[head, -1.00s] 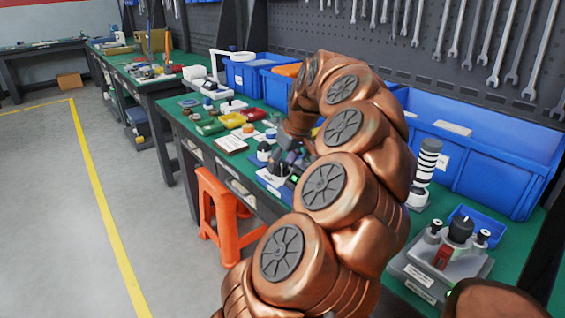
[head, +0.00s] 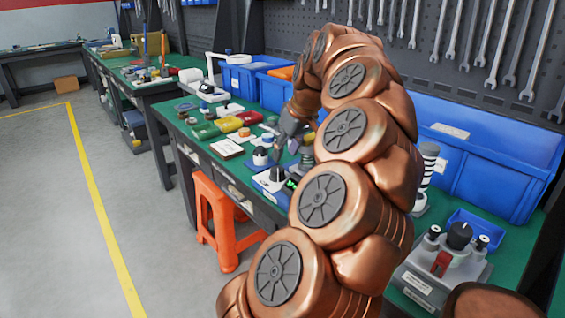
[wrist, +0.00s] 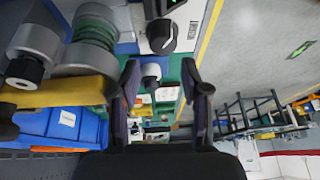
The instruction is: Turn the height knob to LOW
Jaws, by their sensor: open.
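A white and blue device with a black knob (head: 277,174) and a small lit green display (head: 291,184) stands at the front edge of the green bench. The black knob also shows at the top of the wrist view (wrist: 162,36), ahead of my fingers and apart from them. My gripper (head: 295,147) is just behind and above this device in the head view. In the wrist view my gripper (wrist: 165,88) is open, with nothing held between its fingers. No readable label shows whether this is the height knob, and its setting cannot be read.
A grey fixture with another black knob (head: 459,236) stands at the right. Blue bins (head: 480,150) line the back of the bench. A white cylinder with a dark top (head: 261,158) stands left of the device. An orange stool (head: 213,220) stands below the bench edge.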

